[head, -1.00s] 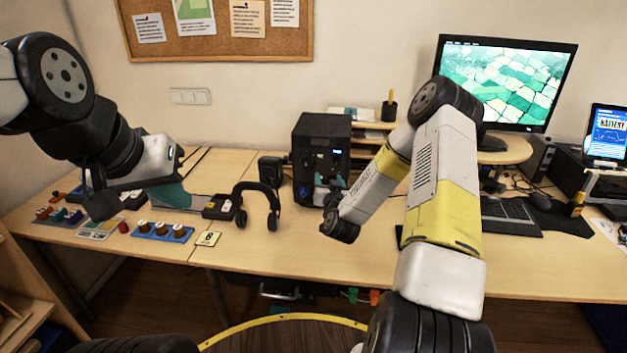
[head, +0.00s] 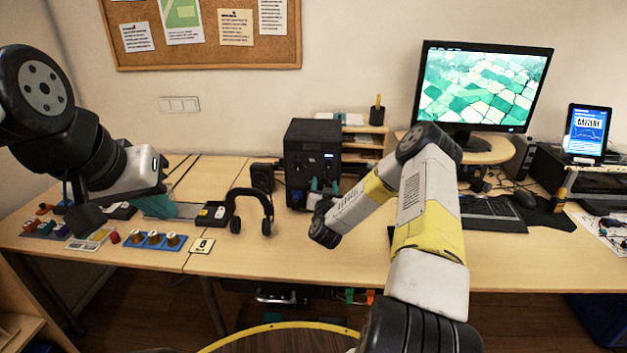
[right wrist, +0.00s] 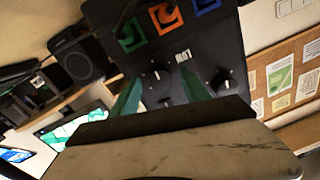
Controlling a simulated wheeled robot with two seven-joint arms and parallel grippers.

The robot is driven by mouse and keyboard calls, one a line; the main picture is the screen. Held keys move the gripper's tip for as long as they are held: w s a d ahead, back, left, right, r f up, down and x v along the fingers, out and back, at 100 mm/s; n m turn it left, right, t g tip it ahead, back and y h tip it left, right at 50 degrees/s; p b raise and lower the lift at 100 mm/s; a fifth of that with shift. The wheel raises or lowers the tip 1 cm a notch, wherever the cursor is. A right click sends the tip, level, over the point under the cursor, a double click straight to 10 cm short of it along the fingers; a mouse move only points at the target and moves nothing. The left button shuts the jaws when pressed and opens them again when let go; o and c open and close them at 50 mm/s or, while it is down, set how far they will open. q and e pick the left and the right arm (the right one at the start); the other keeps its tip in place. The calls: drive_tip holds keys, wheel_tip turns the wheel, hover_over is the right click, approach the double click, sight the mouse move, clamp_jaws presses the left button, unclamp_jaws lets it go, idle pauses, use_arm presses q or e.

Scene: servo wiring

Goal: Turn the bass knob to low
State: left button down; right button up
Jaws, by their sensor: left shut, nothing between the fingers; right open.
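The black box-shaped unit (head: 312,150) with a small lit screen stands on the desk in the head view. The right wrist view shows its dark panel (right wrist: 205,50) tilted, with a pale-pointer knob (right wrist: 160,75) and another knob (right wrist: 222,82) lower right. I cannot read which knob is bass. My right gripper (head: 318,190) is at the unit's front; its teal fingers (right wrist: 160,92) are open, with the first knob in the gap between them as seen. Contact cannot be told. My left gripper (head: 196,211) is shut and empty over the left desk, away from the unit.
A blue tray (head: 155,241) with several knob-like pieces lies at the front left. A monitor (head: 485,85) and keyboard (head: 485,212) are to the right. The desk front centre is clear.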

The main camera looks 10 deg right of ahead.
clamp_jaws()
drive_tip(key=shift+n, duration=0.3)
drive_tip(key=n, duration=0.5)
drive_tip(key=shift+a+r, duration=0.15)
drive_tip(key=n, duration=0.6)
drive_tip(key=shift+g, duration=0.4)
drive_tip(key=n+h, duration=0.1)
drive_tip(key=n, duration=0.9)
drive_tip(key=shift+n+h, duration=0.3)
drive_tip(key=shift+n, duration=0.1)
